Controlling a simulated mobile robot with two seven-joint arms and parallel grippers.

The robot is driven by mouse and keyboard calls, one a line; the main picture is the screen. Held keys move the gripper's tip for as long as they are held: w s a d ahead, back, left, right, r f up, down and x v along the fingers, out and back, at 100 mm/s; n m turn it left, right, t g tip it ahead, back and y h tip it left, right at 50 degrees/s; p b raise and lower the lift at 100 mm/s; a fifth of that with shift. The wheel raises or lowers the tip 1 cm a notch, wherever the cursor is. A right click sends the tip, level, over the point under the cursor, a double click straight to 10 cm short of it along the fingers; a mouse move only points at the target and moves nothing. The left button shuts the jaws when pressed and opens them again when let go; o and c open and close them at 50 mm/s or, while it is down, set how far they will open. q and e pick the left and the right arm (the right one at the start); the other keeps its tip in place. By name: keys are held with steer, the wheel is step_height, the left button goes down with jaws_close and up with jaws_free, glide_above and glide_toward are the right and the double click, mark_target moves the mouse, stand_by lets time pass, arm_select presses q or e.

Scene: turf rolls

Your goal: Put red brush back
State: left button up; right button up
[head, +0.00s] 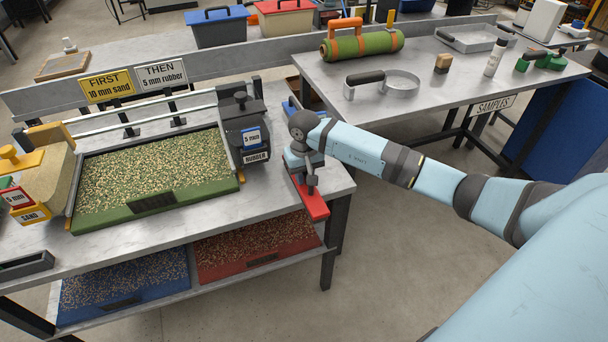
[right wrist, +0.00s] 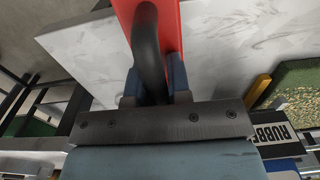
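The red brush (head: 312,201) is at the right end of the near bench, close to its front corner. In the right wrist view the red brush (right wrist: 178,22) has a black arched handle (right wrist: 149,45). My right gripper (head: 311,181) points down over the brush. In the right wrist view its two fingers (right wrist: 152,85) stand on either side of the handle and appear shut on it. I cannot tell whether the brush rests on the bench or is slightly raised. The arm hides part of the brush in the head view. My left gripper is not in view.
A black rubber hopper (head: 246,130) stands just left of my right gripper, beside the green-edged granule tray (head: 150,200). A blue item (head: 290,106) shows partly behind my wrist. The samples table (head: 430,95) is at the back right, with a floor gap between.

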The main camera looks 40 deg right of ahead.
steer(key=o, duration=0.3)
steer(key=shift+o, duration=0.2)
